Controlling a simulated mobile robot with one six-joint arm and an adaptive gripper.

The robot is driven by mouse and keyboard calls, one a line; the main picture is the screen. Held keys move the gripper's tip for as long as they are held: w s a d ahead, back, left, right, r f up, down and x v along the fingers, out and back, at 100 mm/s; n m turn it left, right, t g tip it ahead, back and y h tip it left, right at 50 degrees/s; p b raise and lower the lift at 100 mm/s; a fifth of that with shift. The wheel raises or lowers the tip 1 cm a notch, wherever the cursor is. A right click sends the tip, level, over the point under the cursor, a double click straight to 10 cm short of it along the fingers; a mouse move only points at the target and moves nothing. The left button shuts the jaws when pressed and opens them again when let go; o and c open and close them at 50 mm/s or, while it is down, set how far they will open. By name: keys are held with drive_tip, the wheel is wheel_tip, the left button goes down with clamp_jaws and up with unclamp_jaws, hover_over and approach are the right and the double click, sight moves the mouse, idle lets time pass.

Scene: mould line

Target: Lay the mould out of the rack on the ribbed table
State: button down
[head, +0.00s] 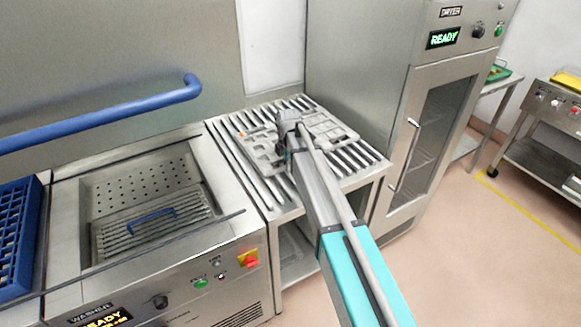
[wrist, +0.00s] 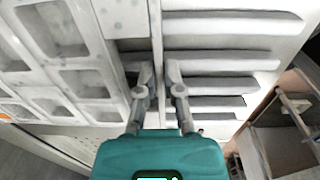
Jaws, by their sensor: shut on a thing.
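The mould (head: 328,136) is a pale grey plate with several rounded pockets. In the head view it is flat over the ribbed table (head: 251,177), a steel top with parallel bars between the washer and the dryer. I cannot tell whether it rests fully on the ribs or is slightly above them. My gripper (head: 288,124) is at the mould, and my arm covers part of it. In the wrist view the fingers (wrist: 158,72) are shut on a thin edge of the mould (wrist: 85,82), whose pockets spread to the left. Bare ribs (wrist: 215,62) show to the right.
The washer (head: 178,272) stands at left with an open basin and a blue-handled basket (head: 150,220). A blue rail (head: 100,118) juts above it. A blue rack (head: 15,235) is at the far left. The tall dryer (head: 385,75) adjoins the table at right. Open floor lies front right.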

drive_tip(key=shift+f, duration=0.1)
drive_tip(key=c, duration=0.8)
unclamp_jaws()
drive_tip(key=shift+r, duration=0.2)
drive_tip(key=r+p, duration=1.2)
drive_tip(key=shift+s+d, duration=0.15)
drive_tip(key=shift+s, duration=0.05)
idle(0.7)
